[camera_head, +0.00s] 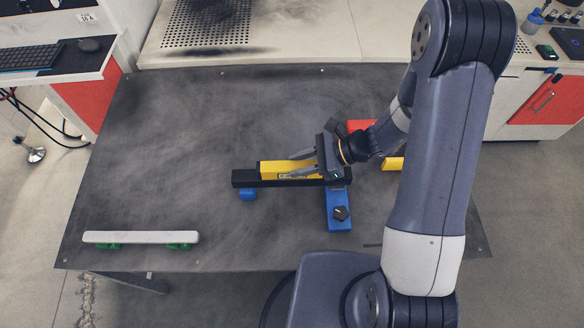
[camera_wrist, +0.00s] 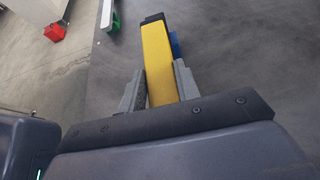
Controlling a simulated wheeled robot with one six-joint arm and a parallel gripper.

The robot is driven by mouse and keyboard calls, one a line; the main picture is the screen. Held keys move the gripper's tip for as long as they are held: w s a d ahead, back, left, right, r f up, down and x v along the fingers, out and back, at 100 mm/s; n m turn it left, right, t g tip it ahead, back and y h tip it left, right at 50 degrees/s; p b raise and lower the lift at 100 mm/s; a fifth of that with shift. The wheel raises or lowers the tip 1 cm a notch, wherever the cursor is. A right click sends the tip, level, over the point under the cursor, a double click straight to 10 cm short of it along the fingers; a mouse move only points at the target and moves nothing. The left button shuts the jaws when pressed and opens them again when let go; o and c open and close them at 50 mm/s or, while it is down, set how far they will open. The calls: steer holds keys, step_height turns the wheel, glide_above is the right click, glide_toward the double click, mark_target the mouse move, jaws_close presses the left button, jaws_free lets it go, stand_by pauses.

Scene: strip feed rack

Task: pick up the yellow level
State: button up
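The yellow level (camera_head: 270,168) lies along a black bar (camera_head: 244,178) near the middle of the dark table. In the wrist view the yellow level (camera_wrist: 157,55) runs lengthwise between my two fingers. My gripper (camera_head: 286,167) reaches in from the right, with one finger on the far side of the level and one on the near side. It is open around the level's right part; narrow gaps seem to show beside it in the wrist view (camera_wrist: 159,68). The level's right end is hidden by my gripper.
A blue piece with a dark knob (camera_head: 340,213) lies just below my gripper. A red block (camera_head: 360,126) and another yellow piece (camera_head: 392,163) are partly behind my arm. A white bar on green feet (camera_head: 140,237) is at front left.

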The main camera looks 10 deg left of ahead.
jaws_close()
steer(key=shift+r, duration=0.1)
